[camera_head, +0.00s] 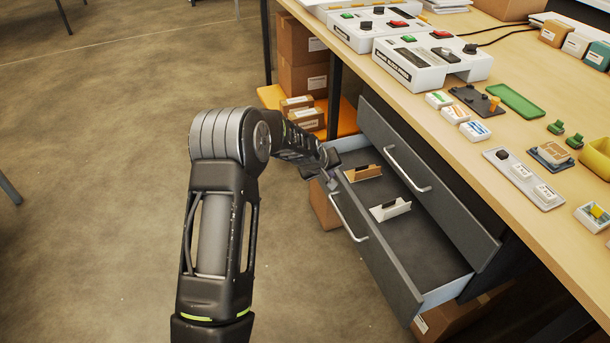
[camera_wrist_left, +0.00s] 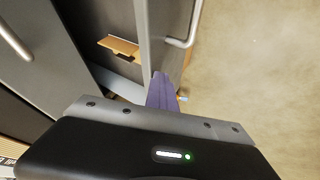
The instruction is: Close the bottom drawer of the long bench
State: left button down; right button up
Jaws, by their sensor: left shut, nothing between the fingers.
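The long bench (camera_head: 435,130) has two grey drawers under its top. The bottom drawer (camera_head: 385,262) is pulled out, and its inside shows with a brown holder (camera_head: 362,173) and a white holder (camera_head: 390,210) in it. Its silver handle (camera_head: 348,217) is on the front. The top drawer (camera_head: 430,185) sits further in, above it. My left gripper (camera_head: 328,172) is shut and empty at the far end of the bottom drawer's front. In the left wrist view its purple fingers (camera_wrist_left: 162,92) are together beside the drawer's front edge; I cannot tell whether they touch it. My right gripper is not in view.
Cardboard boxes (camera_head: 302,60) and an orange shelf (camera_head: 345,118) stand beyond the drawers. Another box (camera_head: 445,318) is below the open drawer. White machines (camera_head: 432,62) and small parts are on the bench top.

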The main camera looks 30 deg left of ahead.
pick_arm(q)
jog(key=w+d, duration=0.2)
jog(key=w, duration=0.1)
jog(key=w+d, duration=0.2)
jog(key=w, duration=0.1)
jog(key=w+d, duration=0.3)
jog(key=w, duration=0.1)
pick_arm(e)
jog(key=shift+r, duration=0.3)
